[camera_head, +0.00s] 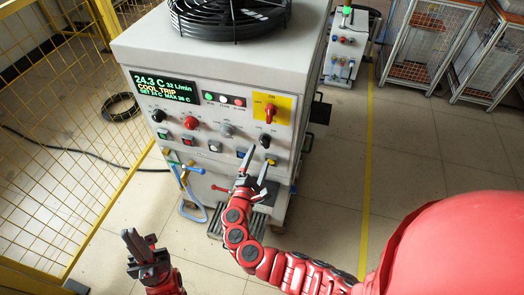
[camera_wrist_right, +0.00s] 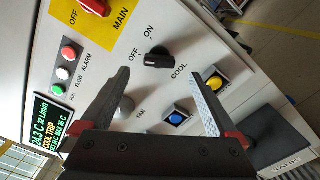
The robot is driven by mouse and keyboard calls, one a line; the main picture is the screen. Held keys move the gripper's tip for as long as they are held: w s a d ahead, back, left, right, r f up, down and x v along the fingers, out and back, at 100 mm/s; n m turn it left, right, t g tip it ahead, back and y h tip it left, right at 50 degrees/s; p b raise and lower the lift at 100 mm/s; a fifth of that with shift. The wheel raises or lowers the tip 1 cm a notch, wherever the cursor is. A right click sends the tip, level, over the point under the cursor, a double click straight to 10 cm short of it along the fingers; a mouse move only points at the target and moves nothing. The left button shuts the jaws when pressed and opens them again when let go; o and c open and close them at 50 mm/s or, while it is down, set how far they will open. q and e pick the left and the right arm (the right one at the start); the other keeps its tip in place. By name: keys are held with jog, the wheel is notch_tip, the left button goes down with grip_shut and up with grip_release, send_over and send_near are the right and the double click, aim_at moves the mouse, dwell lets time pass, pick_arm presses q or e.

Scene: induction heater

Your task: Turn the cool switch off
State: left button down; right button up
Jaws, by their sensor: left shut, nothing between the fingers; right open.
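The cool switch (camera_wrist_right: 158,57) is a black rotary knob on the panel, with OFF and ON printed beside it and COOL below it in the right wrist view. It also shows in the head view (camera_head: 265,140). Which label its pointer faces is not clear. My right gripper (camera_head: 257,158) is open and empty in front of the panel, just below the knob. In the right wrist view its fingers (camera_wrist_right: 161,78) spread to either side of the knob's lower area, apart from it. My left gripper (camera_head: 129,236) is shut and empty, low at the left, away from the machine.
The heater cabinet (camera_head: 230,60) has a lit display (camera_head: 163,88) reading COOL TRIP. A red main switch (camera_head: 269,113) sits above the cool knob. A grey fan knob (camera_wrist_right: 126,105), a blue button (camera_wrist_right: 175,116) and a yellow button (camera_wrist_right: 215,82) are close by. A yellow fence (camera_head: 60,130) stands left.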

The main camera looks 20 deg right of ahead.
jog(key=b+v, duration=0.2)
jog(key=v, duration=0.9)
jog(key=shift+w+f, duration=0.1)
